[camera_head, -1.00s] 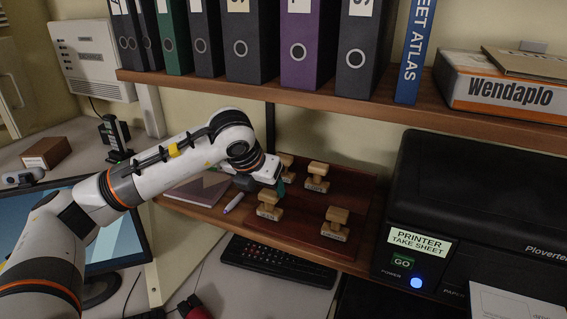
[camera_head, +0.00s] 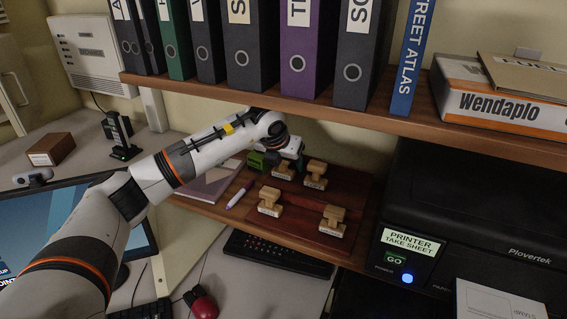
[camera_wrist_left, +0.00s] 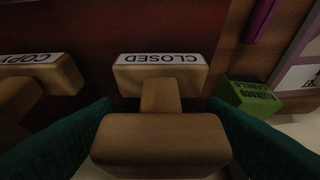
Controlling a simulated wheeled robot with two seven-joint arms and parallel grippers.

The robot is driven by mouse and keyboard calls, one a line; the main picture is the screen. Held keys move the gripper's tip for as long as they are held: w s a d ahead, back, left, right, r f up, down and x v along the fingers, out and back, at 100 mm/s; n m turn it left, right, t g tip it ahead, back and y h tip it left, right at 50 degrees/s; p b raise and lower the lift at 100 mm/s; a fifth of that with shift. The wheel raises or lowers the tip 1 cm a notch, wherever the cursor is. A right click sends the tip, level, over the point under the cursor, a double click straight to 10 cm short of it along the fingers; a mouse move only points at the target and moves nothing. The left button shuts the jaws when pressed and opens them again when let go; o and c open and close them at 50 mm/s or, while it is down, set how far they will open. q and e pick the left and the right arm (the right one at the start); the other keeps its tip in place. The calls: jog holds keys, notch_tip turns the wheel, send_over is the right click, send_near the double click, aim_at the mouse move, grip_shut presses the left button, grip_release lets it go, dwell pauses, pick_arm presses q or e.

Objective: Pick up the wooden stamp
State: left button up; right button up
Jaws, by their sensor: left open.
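Several wooden stamps stand on a reddish-brown board (camera_head: 300,226) on the lower shelf. The back-left stamp (camera_head: 283,172) is partly hidden by my left gripper (camera_head: 291,155) in the head view. In the left wrist view a wooden stamp marked CLOSED (camera_wrist_left: 160,140) stands between the green fingers of my left gripper (camera_wrist_left: 160,122), which are open on either side of it. A stamp marked COPY (camera_wrist_left: 40,85) is left of it there. Other stamps stand at back right (camera_head: 316,174), front left (camera_head: 270,201) and front right (camera_head: 333,220). My right gripper is not in view.
A small green box (camera_wrist_left: 248,97) lies close beside the right finger in the wrist view. A marker pen (camera_head: 239,194) and notebook (camera_head: 205,188) lie left of the board. The binder shelf (camera_head: 290,92) overhangs the stamps; a black printer (camera_head: 480,210) stands right.

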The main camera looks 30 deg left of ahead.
pick_arm(q)
jog(key=shift+s, duration=0.1)
jog(key=shift+c, duration=0.4)
jog(key=c, duration=0.7)
jog(key=shift+a+r, duration=0.1)
jog(key=shift+r, duration=0.05)
